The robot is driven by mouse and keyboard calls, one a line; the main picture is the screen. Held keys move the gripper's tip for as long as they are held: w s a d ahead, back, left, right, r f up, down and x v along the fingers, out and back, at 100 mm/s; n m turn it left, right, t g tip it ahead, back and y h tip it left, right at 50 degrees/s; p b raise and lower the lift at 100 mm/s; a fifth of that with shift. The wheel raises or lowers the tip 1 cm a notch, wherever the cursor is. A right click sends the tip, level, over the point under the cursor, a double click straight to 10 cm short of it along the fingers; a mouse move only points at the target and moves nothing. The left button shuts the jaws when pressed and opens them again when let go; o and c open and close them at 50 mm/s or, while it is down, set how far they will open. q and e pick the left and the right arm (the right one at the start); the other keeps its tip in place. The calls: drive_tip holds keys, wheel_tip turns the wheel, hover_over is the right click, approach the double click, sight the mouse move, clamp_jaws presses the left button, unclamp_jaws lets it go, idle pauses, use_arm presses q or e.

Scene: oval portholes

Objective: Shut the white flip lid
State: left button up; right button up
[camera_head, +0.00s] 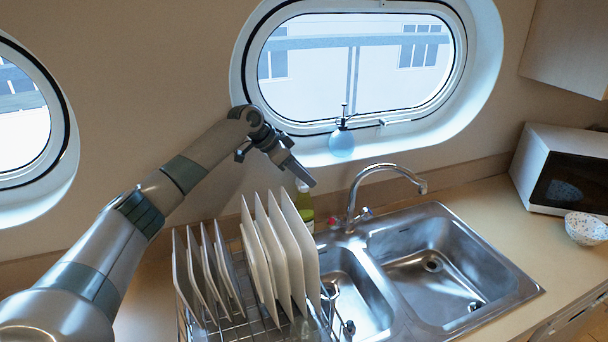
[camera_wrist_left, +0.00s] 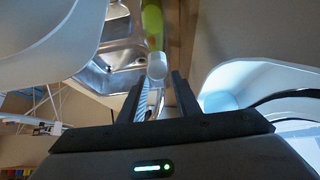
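A green bottle (camera_head: 304,204) stands behind the dish rack, beside the sink. Its white flip lid (camera_head: 302,188) is at the top, partly hidden by my gripper. In the left wrist view the green bottle (camera_wrist_left: 152,24) lies beyond the white lid (camera_wrist_left: 157,66). My left gripper (camera_head: 308,181) is just above the lid and points down to the right. In the wrist view its two fingers (camera_wrist_left: 158,88) are apart, with the lid in line with the gap. Nothing is held. I cannot tell how far the lid stands open. My right gripper is out of view.
A dish rack (camera_head: 250,328) with several upright white plates stands in front of the bottle. The faucet (camera_head: 353,195) and double sink (camera_head: 440,262) are to its right. A microwave (camera_head: 562,170) and bowl (camera_head: 586,228) are far right.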

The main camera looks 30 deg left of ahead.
use_arm(q)
drive_tip(key=shift+a+r, duration=0.1)
drive_tip(key=shift+r, duration=0.05)
drive_tip(key=shift+s+a+r+b, duration=0.25)
drive_tip(key=shift+s+r+b, duration=0.1)
drive_tip(key=shift+r+b, duration=0.05)
drive_tip(key=b+v, duration=0.5)
drive_tip(key=v, duration=1.1)
drive_tip(key=shift+w+d+r, duration=0.1)
drive_tip(key=shift+c, duration=0.2)
